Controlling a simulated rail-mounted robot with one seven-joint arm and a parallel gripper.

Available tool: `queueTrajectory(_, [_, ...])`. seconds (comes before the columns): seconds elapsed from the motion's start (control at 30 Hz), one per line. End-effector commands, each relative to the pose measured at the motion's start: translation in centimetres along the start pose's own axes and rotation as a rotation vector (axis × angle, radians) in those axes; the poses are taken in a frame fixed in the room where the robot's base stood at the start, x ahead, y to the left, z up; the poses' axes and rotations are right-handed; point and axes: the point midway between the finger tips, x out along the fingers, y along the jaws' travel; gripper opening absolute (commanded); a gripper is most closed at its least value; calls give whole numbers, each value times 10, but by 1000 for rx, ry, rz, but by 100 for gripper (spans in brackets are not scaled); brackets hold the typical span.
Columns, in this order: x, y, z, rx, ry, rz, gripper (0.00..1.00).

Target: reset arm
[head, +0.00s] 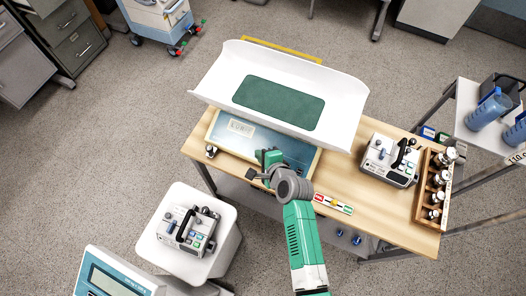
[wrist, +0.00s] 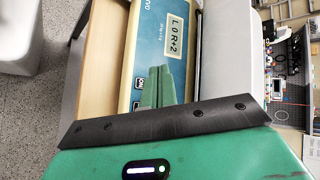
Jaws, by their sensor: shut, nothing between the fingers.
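In the wrist view my gripper's green fingers (wrist: 162,88) are together with nothing between them. The panel (wrist: 146,62) with a lit readout lies beyond them. One infusion pump (head: 187,230) with a black handle sits on a white stool-like stand (head: 178,265) at the lower left. Another infusion pump (head: 388,162) sits on the right of the wooden table (head: 340,179). My gripper is apart from both pumps.
The scale's white tray (head: 345,95) with a green pad (head: 279,103) fills the table's back left. A small colored strip (head: 333,204) lies near the front edge. A metal cart (head: 468,110) stands at right.

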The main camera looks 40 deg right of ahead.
Motion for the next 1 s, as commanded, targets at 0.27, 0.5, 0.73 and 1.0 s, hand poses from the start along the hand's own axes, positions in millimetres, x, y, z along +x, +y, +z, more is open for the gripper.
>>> queueTrajectory(0.27, [0, 1, 0, 0, 0, 0, 0])
queueTrajectory(0.5, [0, 1, 0, 0, 0, 0, 0])
queueTrajectory(0.73, [-22, -116, 76, -388, -36, -178, 0])
queueTrajectory(1.0, [-133, -280, 226, -1018, 34, -557, 0])
